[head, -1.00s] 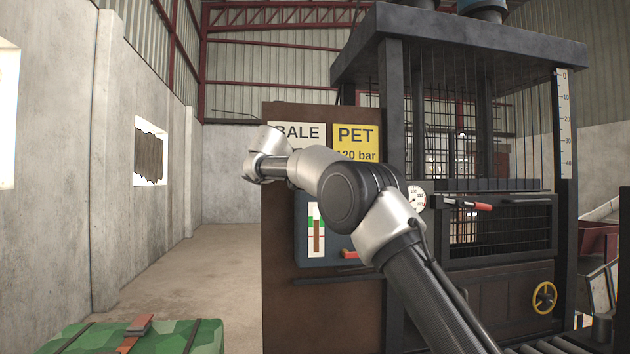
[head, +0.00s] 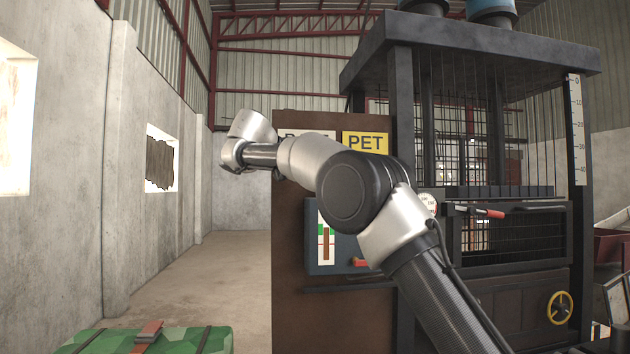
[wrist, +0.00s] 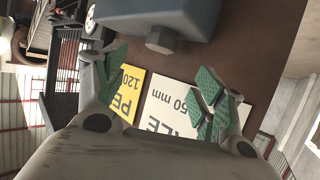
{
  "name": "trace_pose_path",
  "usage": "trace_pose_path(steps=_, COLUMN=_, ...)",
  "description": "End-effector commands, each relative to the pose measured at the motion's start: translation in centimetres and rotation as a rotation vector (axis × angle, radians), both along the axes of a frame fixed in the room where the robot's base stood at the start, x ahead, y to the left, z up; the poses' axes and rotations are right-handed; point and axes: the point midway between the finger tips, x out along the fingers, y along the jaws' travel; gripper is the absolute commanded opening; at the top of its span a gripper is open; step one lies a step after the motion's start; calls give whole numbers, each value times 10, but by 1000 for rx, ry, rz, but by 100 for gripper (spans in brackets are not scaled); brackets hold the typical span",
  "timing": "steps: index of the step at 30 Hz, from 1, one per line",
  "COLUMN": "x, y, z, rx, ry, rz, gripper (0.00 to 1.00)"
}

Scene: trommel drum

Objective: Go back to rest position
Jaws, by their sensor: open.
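My gripper (wrist: 165,88) is open in the wrist view, its green-padded fingers spread wide with nothing between them. Behind the fingers, upside down, are a yellow PET sign (wrist: 129,93) and a white sign (wrist: 172,108) on a brown panel. In the head view my arm is bent, with its end raised at the panel's upper left. The gripper's fingers cannot be made out there.
A dark baling press (head: 480,230) with a mesh front and a yellow handwheel (head: 560,307) stands right. A blue-grey box (head: 340,252) is on the panel. A green patterned case (head: 180,342) lies low left. The floor (head: 215,270) beside the left wall is clear.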

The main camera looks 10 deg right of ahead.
Motion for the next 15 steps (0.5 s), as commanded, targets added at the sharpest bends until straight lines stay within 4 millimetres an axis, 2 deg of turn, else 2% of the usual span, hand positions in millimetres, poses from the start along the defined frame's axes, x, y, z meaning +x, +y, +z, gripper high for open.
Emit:
trace_pose_path(steps=3, x=-6, y=6, z=3, rx=0, ry=0, rz=0, gripper=70)
trace_pose_path(steps=15, x=-7, y=7, z=4, rx=0, ry=0, rz=-1, gripper=70)
